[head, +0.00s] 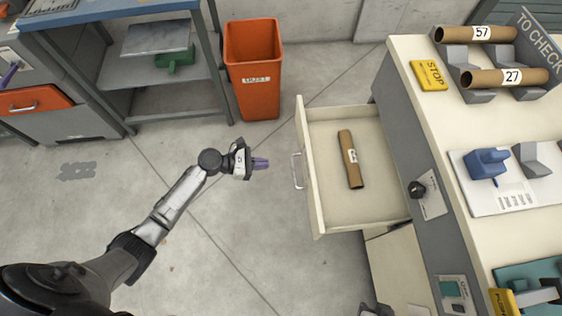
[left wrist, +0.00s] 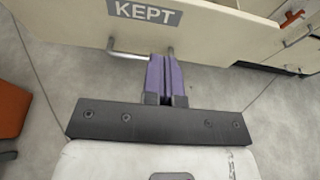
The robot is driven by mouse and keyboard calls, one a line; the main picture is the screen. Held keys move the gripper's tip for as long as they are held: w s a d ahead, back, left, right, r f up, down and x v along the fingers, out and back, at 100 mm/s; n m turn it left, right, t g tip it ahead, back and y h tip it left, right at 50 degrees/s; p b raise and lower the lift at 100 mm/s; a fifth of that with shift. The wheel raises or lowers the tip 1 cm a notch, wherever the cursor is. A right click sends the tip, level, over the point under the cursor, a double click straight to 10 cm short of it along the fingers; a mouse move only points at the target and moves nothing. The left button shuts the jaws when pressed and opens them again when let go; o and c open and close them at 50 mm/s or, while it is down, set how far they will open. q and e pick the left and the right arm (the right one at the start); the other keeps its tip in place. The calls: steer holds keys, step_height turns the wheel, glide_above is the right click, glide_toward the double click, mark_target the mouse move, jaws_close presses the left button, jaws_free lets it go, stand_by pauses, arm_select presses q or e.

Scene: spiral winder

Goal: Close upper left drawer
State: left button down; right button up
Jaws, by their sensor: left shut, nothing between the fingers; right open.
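The upper left drawer (head: 309,170) is pulled out of the cream-topped cabinet. A brown cardboard tube (head: 351,160) with a white label lies inside it. The drawer's metal handle (head: 297,171) is on its front. My left gripper (head: 266,163) has purple fingers and is shut and empty, a short way left of the handle, pointing at the drawer front. In the left wrist view the shut fingers (left wrist: 166,62) overlap the lower edge of the drawer front (left wrist: 215,30), which carries a KEPT label. My right gripper (head: 376,311) shows only partly at the bottom edge, below the drawer.
An orange bin (head: 253,75) stands on the floor behind my left gripper. A blue-topped shelf (head: 100,12) is at the upper left. Tubes 57 (head: 460,34) and 27 (head: 492,78) rest on holders on the cabinet top.

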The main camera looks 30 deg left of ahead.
arm_select(q)
steer(key=b, duration=0.4)
glide_toward(308, 164)
steer(key=x, duration=0.5)
steer(key=shift+d+f, duration=0.15)
steer(key=shift+f, duration=0.1)
steer(key=shift+w+d+b, duration=0.35)
steer(key=shift+w+d, duration=0.15)
steer(key=shift+d, duration=0.15)
steer(key=shift+d+r, duration=0.1)
